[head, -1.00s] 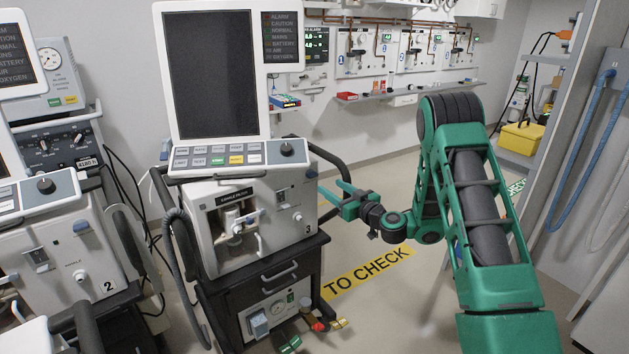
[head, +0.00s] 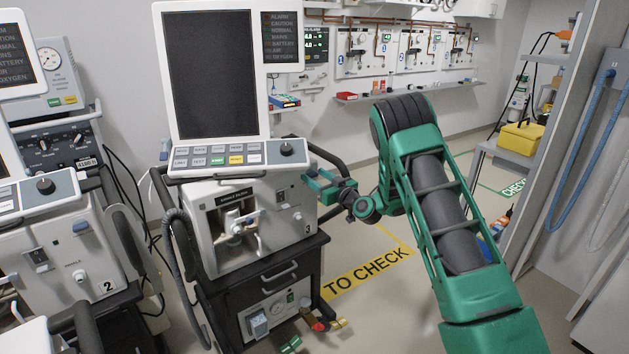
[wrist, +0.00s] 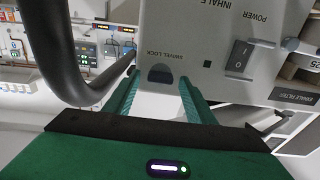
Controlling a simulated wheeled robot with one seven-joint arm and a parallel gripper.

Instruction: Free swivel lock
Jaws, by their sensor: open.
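The swivel lock is a small dark blue-grey tab (wrist: 160,74) in a recess on the pale front of the ventilator, under its upside-down label, in the wrist view. My gripper (wrist: 158,84) is open, with one green finger on each side of the tab; I cannot tell whether either finger touches it. In the head view my gripper (head: 314,186) reaches in from the right to the upper right front of ventilator 3 (head: 270,240). Its fingers hide the lock there.
A black handle bar (wrist: 62,60) curves close beside the left finger in the wrist view. A power switch (wrist: 240,58) sits to the right of the lock. Ventilator 2 (head: 60,255) stands to the left.

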